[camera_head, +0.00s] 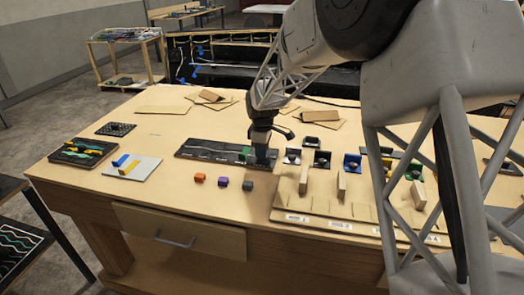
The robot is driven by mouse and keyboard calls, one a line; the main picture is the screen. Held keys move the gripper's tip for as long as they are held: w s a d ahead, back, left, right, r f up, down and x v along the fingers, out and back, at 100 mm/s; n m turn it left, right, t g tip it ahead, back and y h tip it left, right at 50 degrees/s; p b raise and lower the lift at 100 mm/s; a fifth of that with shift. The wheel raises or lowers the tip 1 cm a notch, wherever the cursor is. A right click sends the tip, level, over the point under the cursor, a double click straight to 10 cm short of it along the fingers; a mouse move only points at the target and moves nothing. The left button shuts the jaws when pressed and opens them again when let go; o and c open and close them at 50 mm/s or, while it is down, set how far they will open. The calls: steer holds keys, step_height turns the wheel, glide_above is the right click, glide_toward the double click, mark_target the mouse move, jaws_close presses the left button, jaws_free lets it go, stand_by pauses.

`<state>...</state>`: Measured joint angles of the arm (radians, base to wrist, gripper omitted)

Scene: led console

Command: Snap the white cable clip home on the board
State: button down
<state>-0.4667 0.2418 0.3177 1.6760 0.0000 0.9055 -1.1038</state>
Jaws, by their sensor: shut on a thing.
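A long dark board (205,151) lies flat in the middle of the table, with small pale marks along it. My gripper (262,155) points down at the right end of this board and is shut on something. The thing between its fingers is hidden and too small to make out. A small green piece (245,152) shows on the board just left of the fingers. I cannot make out the white cable clip as a separate thing. I cannot tell whether the fingers touch the board.
Orange (199,178), purple (223,182) and dark grey (248,185) blocks lie in front of the board. A white plate (143,169) with blue and yellow bars lies left. A wooden console (315,219) with upright wooden pieces stands close on the right.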

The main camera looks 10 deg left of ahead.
steer(key=c, duration=0.9)
jaws_free()
steer(key=shift+o, duration=0.2)
steer(key=shift+r, duration=3.9)
